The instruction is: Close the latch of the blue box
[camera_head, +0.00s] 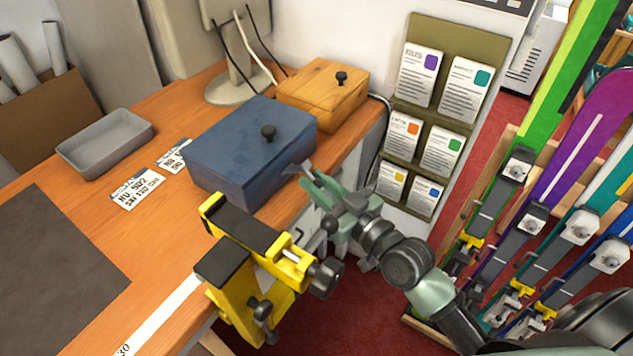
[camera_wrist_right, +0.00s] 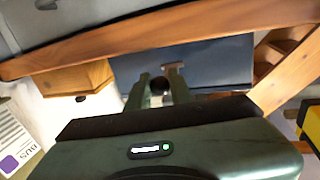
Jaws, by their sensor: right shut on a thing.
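The blue box (camera_head: 251,150) sits near the front edge of the wooden bench, its lid down, with a dark round knob (camera_head: 268,132) on top. A small grey latch flap (camera_head: 298,168) sticks out at the edge of the box facing my right arm. My right gripper (camera_head: 307,175) reaches in from the lower right, its fingertips at this flap and shut on it. In the right wrist view the two fingers (camera_wrist_right: 158,84) point at the blue box (camera_wrist_right: 220,62), with a dark round part between them. The exact grip is partly hidden. My left gripper is not in view.
A wooden box (camera_head: 322,95) stands behind the blue box. A yellow clamp (camera_head: 250,265) sits on the bench edge left of my right arm. A grey tray (camera_head: 105,142), cards (camera_head: 137,189) and a monitor stand (camera_head: 238,88) are on the bench. Skis (camera_head: 520,190) stand at right.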

